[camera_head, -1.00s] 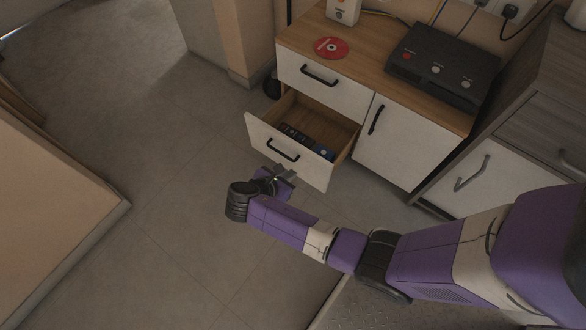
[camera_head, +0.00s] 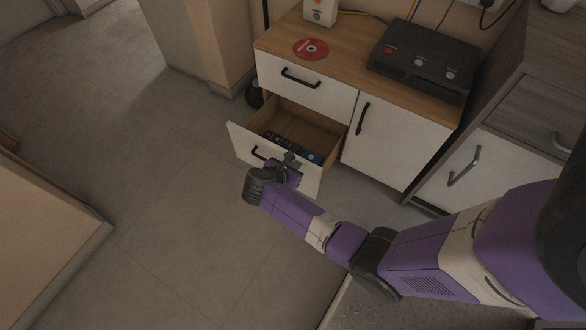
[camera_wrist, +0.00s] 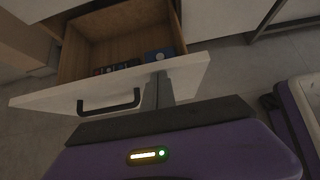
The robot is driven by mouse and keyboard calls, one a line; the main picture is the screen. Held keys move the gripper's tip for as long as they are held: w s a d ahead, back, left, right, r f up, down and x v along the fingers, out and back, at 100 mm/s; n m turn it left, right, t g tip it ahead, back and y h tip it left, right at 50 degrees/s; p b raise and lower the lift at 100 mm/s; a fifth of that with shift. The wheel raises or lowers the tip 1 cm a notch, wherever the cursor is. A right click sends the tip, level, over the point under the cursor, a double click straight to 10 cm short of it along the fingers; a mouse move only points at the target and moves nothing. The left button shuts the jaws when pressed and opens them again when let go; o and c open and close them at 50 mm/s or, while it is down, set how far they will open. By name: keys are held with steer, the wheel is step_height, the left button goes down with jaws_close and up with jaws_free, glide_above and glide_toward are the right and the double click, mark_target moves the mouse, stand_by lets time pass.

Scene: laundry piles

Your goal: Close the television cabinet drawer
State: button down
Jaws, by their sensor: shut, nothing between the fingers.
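The white-fronted lower drawer (camera_head: 240,141) of the television cabinet (camera_head: 268,40) is pulled out. Its wooden inside (camera_head: 308,127) holds several small dark and blue items (camera_head: 285,148) near the front. My gripper (camera_head: 291,160) is shut and empty at the drawer front, right of its black handle. In the wrist view the fingers (camera_wrist: 158,90) overlap the white drawer front (camera_wrist: 190,77), to the right of the handle (camera_wrist: 108,104). I cannot tell whether they touch it. My arm hides part of the drawer front in the head view.
The upper drawer (camera_head: 301,84) and cabinet door (camera_head: 395,145) are closed. A red disc (camera_head: 311,49) and a black box (camera_head: 424,62) lie on top. A grey wood-topped cabinet (camera_head: 530,115) stands at right. Floor (camera_head: 165,180) to the left is clear.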

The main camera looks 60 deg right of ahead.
steer(key=shift+d, duration=0.1)
steer(key=d+p, duration=0.1)
steer(key=d, duration=1.6)
steer(key=shift+w+d, duration=0.3)
steer(key=shift+d, duration=0.05)
steer(key=shift+a, duration=0.1)
